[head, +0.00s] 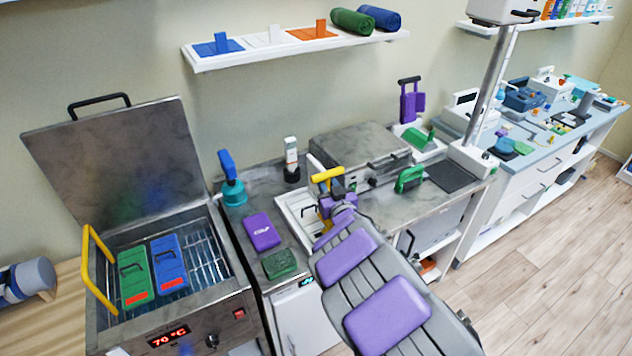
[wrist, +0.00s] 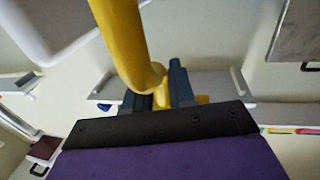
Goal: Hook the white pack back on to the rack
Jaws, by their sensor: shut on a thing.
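My gripper (head: 336,196) is in the middle of the head view, above the steel counter. It is shut on a yellow curved bar (head: 327,174). In the wrist view the yellow bar (wrist: 128,45) runs up from between the two dark blue-grey fingers (wrist: 158,98). A pale, flat item (head: 292,213) with a dark handle-like line lies under my gripper, partly hidden by my arm. I cannot tell whether it is the white pack. A wire rack (head: 200,262) is in the open steel tank and holds a green pack (head: 134,272) and a blue pack (head: 168,262).
The tank's lid (head: 115,155) stands open behind it, and a yellow handle (head: 95,270) rises at its left. A closed steel box (head: 358,148) is behind.

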